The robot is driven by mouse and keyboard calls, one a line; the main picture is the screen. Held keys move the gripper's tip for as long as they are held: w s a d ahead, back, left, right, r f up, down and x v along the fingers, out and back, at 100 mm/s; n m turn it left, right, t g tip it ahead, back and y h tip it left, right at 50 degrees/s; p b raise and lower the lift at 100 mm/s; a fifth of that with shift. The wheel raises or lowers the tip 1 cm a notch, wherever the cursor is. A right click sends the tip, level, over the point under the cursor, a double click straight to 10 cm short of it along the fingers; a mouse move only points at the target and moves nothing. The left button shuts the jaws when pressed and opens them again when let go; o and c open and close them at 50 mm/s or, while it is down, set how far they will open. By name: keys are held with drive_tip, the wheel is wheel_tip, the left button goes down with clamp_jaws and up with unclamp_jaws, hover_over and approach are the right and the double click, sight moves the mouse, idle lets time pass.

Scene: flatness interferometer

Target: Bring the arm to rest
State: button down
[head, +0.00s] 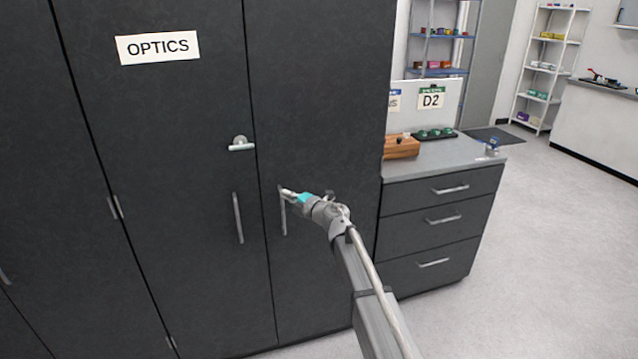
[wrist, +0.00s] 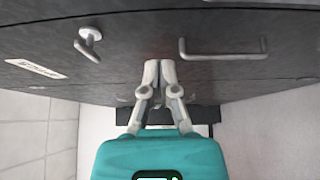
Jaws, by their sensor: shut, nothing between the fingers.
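My arm reaches forward from the lower right in the head view. My gripper (head: 289,193) is shut and empty in front of the dark cabinet (head: 190,110), overlapping the top of the right door's bar handle (head: 283,217). I cannot tell the exact gap to that handle. In the wrist view the two grey fingers of my gripper (wrist: 160,70) meet at their tips, with the teal gripper body (wrist: 160,158) below. The cabinet (wrist: 140,40) fills the top of that view, with one bar handle (wrist: 222,52) and a turn latch (wrist: 89,44) beyond the fingertips.
The cabinet has an OPTICS label (head: 157,47), a latch (head: 241,143) and a left bar handle (head: 238,218); its doors look closed. A drawer unit (head: 440,222) stands right, carrying a wooden block (head: 401,147) and green items (head: 435,133). Floor (head: 560,270) at the right is clear.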

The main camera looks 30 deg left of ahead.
drive_tip(key=w+d+r+m+t+h+p, duration=0.1)
drive_tip(key=w+d+m+t+h, duration=0.4)
drive_tip(key=d, duration=0.6)
drive_tip(key=w+d+m+t+h+p, duration=0.1)
drive_tip(key=w+d+m+t+h, duration=0.25)
drive_tip(key=d+m, duration=0.55)
drive_tip(key=w+d+r+m+t+h+p, duration=0.1)
drive_tip(key=w+d+m+t+h, duration=0.35)
drive_tip(key=d, duration=0.85)
drive_tip(key=s+d+f+m+g+h+p, duration=0.1)
drive_tip(key=d+f+m+g+h, duration=0.25)
drive_tip(key=d, duration=0.85)
drive_tip(key=s+d+f+m+g+h+p, duration=0.1)
drive_tip(key=s+d+f+m+g+h, duration=0.15)
drive_tip(key=s+d+m, duration=0.4)
drive_tip(key=s+d+f+m+g+h+p, duration=0.1)
drive_tip(key=s+d+f+g+h, duration=0.2)
drive_tip(key=d, duration=0.6)
drive_tip(key=s+d+f+m+g+y+p, duration=0.1)
drive_tip(key=s+d+f+m+g+y, duration=0.1)
drive_tip(key=s, duration=0.7)
drive_tip(key=s+d+f+m+g+y, duration=0.2)
drive_tip(key=s+d+g, duration=0.2)
drive_tip(key=s, duration=0.6)
drive_tip(key=shift+s+d+g+p, duration=0.25)
drive_tip(key=shift+g+p, duration=0.1)
drive_tip(key=shift+g, duration=0.65)
